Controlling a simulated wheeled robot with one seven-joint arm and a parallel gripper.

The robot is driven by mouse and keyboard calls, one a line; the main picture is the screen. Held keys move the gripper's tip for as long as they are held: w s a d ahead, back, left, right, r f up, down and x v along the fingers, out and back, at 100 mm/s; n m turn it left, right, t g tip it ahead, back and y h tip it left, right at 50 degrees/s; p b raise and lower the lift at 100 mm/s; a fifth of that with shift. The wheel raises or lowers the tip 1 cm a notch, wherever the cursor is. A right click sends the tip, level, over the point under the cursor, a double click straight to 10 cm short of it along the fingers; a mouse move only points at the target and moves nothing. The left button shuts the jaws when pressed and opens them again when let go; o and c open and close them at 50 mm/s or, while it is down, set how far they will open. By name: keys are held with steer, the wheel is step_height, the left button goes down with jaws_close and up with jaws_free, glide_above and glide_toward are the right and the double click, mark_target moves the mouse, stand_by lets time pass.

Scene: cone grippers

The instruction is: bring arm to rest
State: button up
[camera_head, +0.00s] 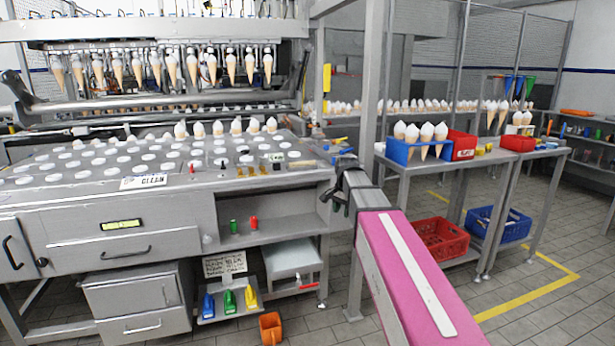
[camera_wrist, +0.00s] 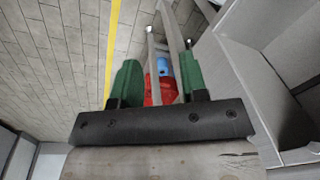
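My arm reaches forward from the lower right of the head view, its pink link in front. Its dark far end shows near the right corner of the cone machine (camera_head: 150,200), where the fingers are hard to make out. In the wrist view my gripper (camera_wrist: 160,84) has two green fingers standing apart on a black mount. Nothing is held between them. The floor and crates show beyond and between the fingers.
A side table (camera_head: 398,165) on the right carries a blue cone holder (camera_head: 400,152) and red bins. A red crate (camera_head: 440,240) and a blue crate (camera_head: 500,222) sit underneath. An orange container (camera_head: 270,328) stands on the floor. Tiled floor is open at the lower right.

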steer(key=s+d+f+n, duration=0.3)
steer(key=s+f+n, duration=0.1)
steer(key=s+f, duration=0.7)
steer(key=s+d+f+n+g, duration=0.1)
steer(key=s+d+f+n, duration=0.2)
steer(key=s+f, duration=0.8)
steer(key=shift+s+f+n, duration=0.15)
steer(key=shift+f+n, duration=0.35)
steer(key=shift+f, duration=0.2)
